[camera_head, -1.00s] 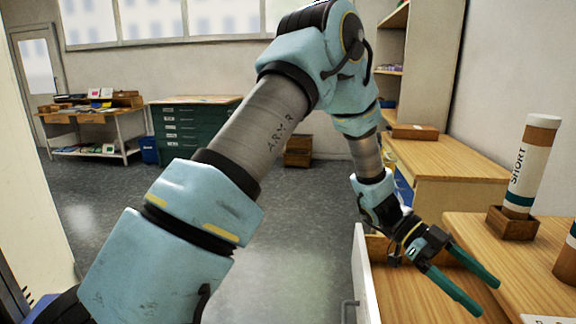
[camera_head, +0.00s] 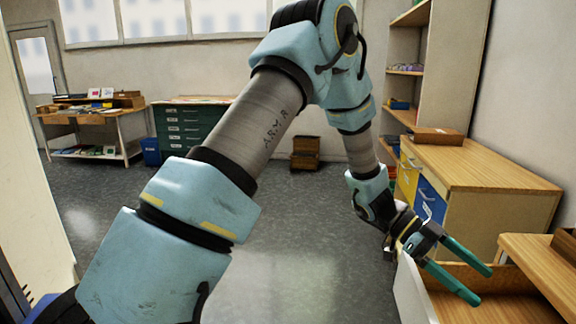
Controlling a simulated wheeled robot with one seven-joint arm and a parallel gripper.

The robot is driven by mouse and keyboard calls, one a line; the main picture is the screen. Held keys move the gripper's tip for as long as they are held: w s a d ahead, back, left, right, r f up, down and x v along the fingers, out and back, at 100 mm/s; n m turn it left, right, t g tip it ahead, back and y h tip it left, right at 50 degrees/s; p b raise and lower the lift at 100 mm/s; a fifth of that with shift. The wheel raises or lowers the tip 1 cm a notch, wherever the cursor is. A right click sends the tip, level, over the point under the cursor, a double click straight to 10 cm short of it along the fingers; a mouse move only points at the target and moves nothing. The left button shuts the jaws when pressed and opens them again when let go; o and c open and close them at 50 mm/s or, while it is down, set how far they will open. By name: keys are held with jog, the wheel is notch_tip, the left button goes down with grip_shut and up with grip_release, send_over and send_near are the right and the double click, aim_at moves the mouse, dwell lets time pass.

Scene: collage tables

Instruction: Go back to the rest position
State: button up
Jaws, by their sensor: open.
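My gripper (camera_head: 484,285) is at the lower right of the head view, at the end of my bent arm. Its two green fingers are spread apart with nothing between them. It hangs in front of an open drawer (camera_head: 412,290) with a white front and wooden inside; I cannot tell how high above the drawer it is.
A wooden-topped cabinet (camera_head: 480,168) with yellow and blue fronts stands behind the gripper. Part of another wooden top (camera_head: 545,262) shows at the right edge. The grey floor (camera_head: 300,220) is clear in the middle.

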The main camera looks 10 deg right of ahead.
jog(key=w+a+n+t+h, duration=0.1)
jog(key=w+a+n+t, duration=0.3)
jog(key=w, duration=0.5)
jog(key=w+a+r+n+t+b, duration=0.1)
jog(key=w+a+n+t, duration=0.1)
jog(key=w+n+t, duration=0.35)
jog(key=w+a+n+t+h, duration=0.15)
jog(key=w+a+t, duration=0.3)
jog(key=w, duration=0.65)
jog(key=w+a+n+t+y, duration=0.2)
jog(key=a+n+y, duration=0.25)
jog(key=a, duration=0.65)
jog(key=w+a+n+t+y, duration=0.25)
jog(key=a+n, duration=0.25)
jog(key=a, duration=0.6)
jog(key=s+a+f+n+g+y+b, duration=0.1)
jog(key=s+a+n+g+y, duration=0.2)
jog(key=s+a, duration=1)
jog(key=n+g, duration=0.2)
jog(key=n, duration=0.3)
jog(key=shift+s+a+f, duration=0.25)
jog(key=shift+s+f, duration=0.1)
